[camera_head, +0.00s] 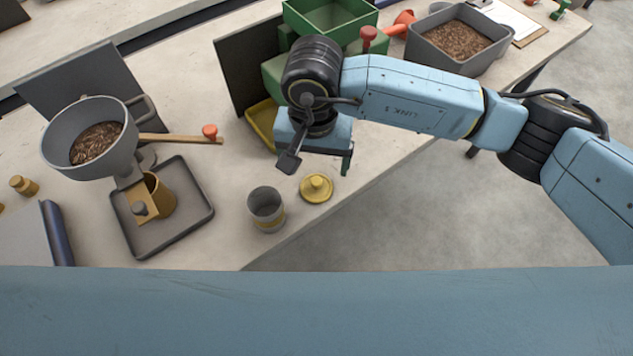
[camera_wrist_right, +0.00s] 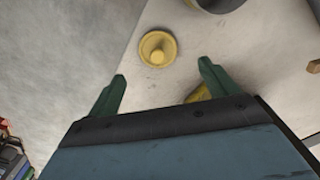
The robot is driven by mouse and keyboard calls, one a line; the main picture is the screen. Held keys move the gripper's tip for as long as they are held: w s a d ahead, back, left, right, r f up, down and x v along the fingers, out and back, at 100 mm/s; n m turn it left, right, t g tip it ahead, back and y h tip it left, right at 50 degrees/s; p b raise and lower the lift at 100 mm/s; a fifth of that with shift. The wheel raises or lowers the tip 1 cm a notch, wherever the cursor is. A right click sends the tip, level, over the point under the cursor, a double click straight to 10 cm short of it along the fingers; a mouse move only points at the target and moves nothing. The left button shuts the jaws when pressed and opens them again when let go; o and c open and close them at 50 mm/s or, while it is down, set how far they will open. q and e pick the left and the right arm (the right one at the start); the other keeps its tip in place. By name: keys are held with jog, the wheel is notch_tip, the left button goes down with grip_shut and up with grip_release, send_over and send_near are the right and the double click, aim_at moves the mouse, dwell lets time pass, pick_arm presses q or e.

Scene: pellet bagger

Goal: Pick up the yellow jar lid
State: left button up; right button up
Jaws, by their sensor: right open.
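The yellow jar lid (camera_head: 316,187) lies on the table with its knob up, just right of a grey open jar (camera_head: 266,209) with a yellow band. In the right wrist view the lid (camera_wrist_right: 158,48) is ahead of the fingertips, and part of the jar (camera_wrist_right: 218,4) shows at the top edge. My right gripper (camera_head: 318,165) is above the table, behind the lid in the head view. Its green fingers (camera_wrist_right: 163,70) are spread apart with nothing between them. The lid is apart from both fingers. My left gripper is not in view.
A grey hopper (camera_head: 75,160) of brown pellets stands over a tray (camera_head: 187,234) at left. A green bin (camera_head: 330,18) and yellow tray (camera_head: 258,122) are behind my right gripper. A grey pellet tub (camera_head: 437,45) stands farther back. The table's front edge is near the lid.

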aim_at(316, 181)
jog(key=f, duration=0.7)
jog(key=shift+d+f, duration=0.1)
jog(key=shift+d, duration=0.1)
jog(key=shift+c, duration=0.4)
jog(key=c, duration=0.9)
